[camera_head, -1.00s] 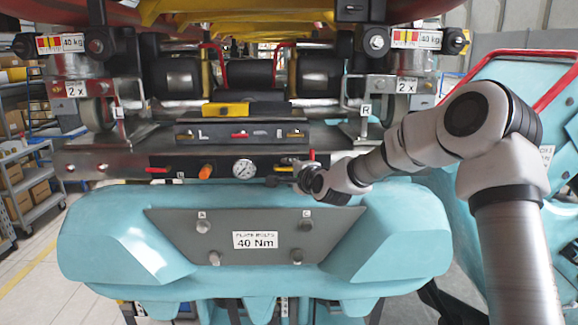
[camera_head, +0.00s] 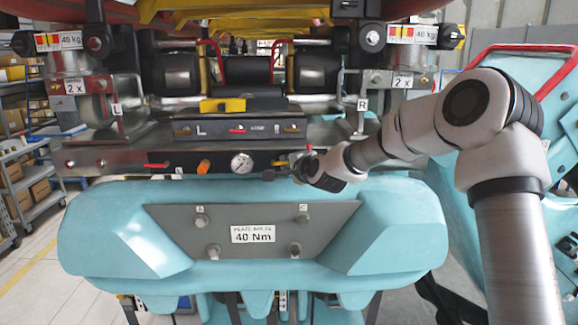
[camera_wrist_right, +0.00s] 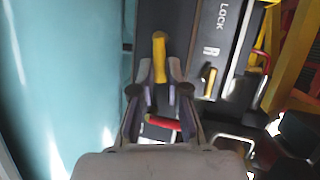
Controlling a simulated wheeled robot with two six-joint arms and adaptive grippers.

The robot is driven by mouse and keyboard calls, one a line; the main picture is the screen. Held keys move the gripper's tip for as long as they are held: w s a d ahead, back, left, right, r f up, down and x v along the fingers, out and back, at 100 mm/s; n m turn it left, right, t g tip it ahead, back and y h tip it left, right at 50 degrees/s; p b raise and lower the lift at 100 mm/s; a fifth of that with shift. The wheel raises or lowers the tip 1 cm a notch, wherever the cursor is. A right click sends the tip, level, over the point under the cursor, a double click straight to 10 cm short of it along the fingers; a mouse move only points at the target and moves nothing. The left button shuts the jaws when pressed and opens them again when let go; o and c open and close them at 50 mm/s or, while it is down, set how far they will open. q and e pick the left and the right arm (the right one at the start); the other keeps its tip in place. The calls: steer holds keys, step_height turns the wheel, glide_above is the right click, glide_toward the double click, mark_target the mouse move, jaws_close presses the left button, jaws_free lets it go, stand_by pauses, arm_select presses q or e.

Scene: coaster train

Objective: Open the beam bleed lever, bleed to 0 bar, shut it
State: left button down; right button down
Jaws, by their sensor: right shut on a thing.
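A dark valve strip crosses the beam in the head view. A yellow lever (camera_head: 281,163) is on it, right of the round white pressure gauge (camera_head: 242,163). The gauge's needle is too small to read. My right gripper (camera_head: 285,169) reaches in from the right, at the yellow lever. In the right wrist view the yellow lever (camera_wrist_right: 159,50) stands between the fingertips of my right gripper (camera_wrist_right: 160,83), which is shut on it. I cannot read a label that names it as the bleed lever. My left gripper is out of view.
An orange knob (camera_head: 203,166) and a red lever (camera_head: 157,166) lie left of the gauge. A red handle (camera_wrist_right: 163,122) shows close under my right fingers. The lock panel (camera_head: 240,129) sits above the strip, and the turquoise car front (camera_head: 105,235) bulges out below.

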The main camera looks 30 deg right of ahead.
steer(key=n, duration=0.1)
steer(key=r+n+g+h, duration=0.1)
steer(key=n, duration=0.1)
steer(key=shift+w+a+r+g, duration=0.25)
steer(key=shift+a+r+g, duration=0.05)
steer(key=shift+w+a+r+n+g+h, duration=0.15)
steer(key=shift+a+r+n+g+h, duration=0.1)
steer(key=shift+n+g+h, duration=0.25)
steer(key=shift+w+a+r+n+g+h, duration=0.1)
steer(key=shift+a+r+n+g+h, duration=0.1)
steer(key=shift+n+h, duration=0.35)
steer(key=n, duration=0.1)
steer(key=n+h, duration=0.1)
steer(key=a+n+g, duration=0.1)
steer(key=shift+w+r+h, duration=0.25)
steer(key=shift+w, duration=0.1)
steer(key=shift+w+a+n+g+h, duration=0.2)
steer(key=shift+a+n+g+h, duration=0.1)
steer(key=shift+n+h, duration=0.3)
steer(key=shift+w+a+n+g+h, duration=0.15)
steer(key=shift+a+n+g+h, duration=0.2)
steer(key=shift+n, duration=0.3)
steer(key=shift+d, duration=0.1)
steer(key=c, duration=1.2)
jaws_free()
steer(key=shift+w+d+f, duration=0.15)
steer(key=shift+w+f, duration=0.05)
